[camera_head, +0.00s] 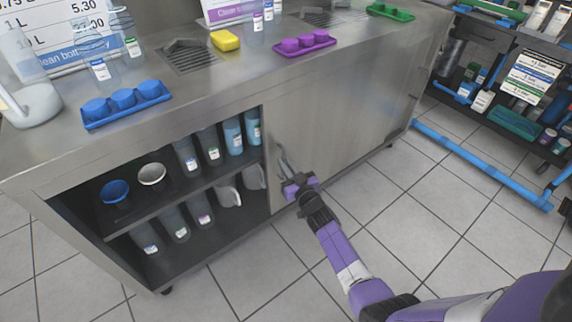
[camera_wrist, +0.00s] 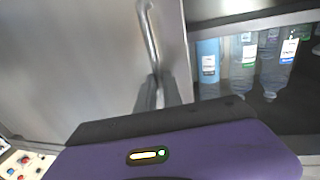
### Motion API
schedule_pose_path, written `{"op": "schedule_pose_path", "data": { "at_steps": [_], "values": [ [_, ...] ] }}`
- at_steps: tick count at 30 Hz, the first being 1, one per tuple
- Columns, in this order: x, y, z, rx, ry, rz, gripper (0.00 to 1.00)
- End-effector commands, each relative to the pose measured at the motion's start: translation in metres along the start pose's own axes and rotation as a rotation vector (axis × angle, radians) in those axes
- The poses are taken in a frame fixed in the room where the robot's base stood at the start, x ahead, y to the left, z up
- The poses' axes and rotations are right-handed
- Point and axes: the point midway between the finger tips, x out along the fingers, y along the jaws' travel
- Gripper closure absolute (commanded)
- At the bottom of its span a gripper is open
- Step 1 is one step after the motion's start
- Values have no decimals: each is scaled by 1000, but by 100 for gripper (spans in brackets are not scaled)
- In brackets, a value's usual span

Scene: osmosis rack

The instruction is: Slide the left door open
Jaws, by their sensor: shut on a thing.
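A steel cabinet has a grey sliding door (camera_head: 325,130) on its front, with the door's edge next to an open shelf bay on the left. A thin metal bar handle (camera_head: 281,158) stands near that edge. My gripper (camera_head: 291,177) is shut on the handle, low on the bar. In the wrist view, the handle (camera_wrist: 149,35) runs down between my two grey fingers (camera_wrist: 158,93), and the door panel (camera_wrist: 70,60) fills the left. The exact contact between fingers and bar is partly hidden.
The open bay has a middle shelf (camera_head: 130,216) with bottles and bowls. On the steel counter (camera_head: 60,150) stand a blue tray (camera_head: 126,105), a yellow sponge (camera_head: 225,40) and a purple tray (camera_head: 304,43). A cart with blue rails (camera_head: 480,165) stands right. The tiled floor in front is clear.

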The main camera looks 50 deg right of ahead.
Motion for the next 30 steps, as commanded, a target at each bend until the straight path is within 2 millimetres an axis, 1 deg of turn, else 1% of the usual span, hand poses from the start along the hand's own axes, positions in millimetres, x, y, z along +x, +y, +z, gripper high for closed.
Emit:
{"op": "schedule_pose_path", "data": {
  "at_steps": [1,7,8,9,11,19,22,26,30],
  "values": [
    [-2,3,1,1,0,5,100],
    [-2,3,1,1,0,5,100],
    [-2,3,1,1,0,5,85],
    [-2,3,1,1,-1,5,78],
    [-2,3,1,1,-1,4,68],
    [-1,1,0,0,-1,1,68],
    [-4,1,0,0,-2,1,68],
    [-19,0,0,0,-3,0,68],
    [-42,1,0,-1,-3,1,68]
  ]
}}
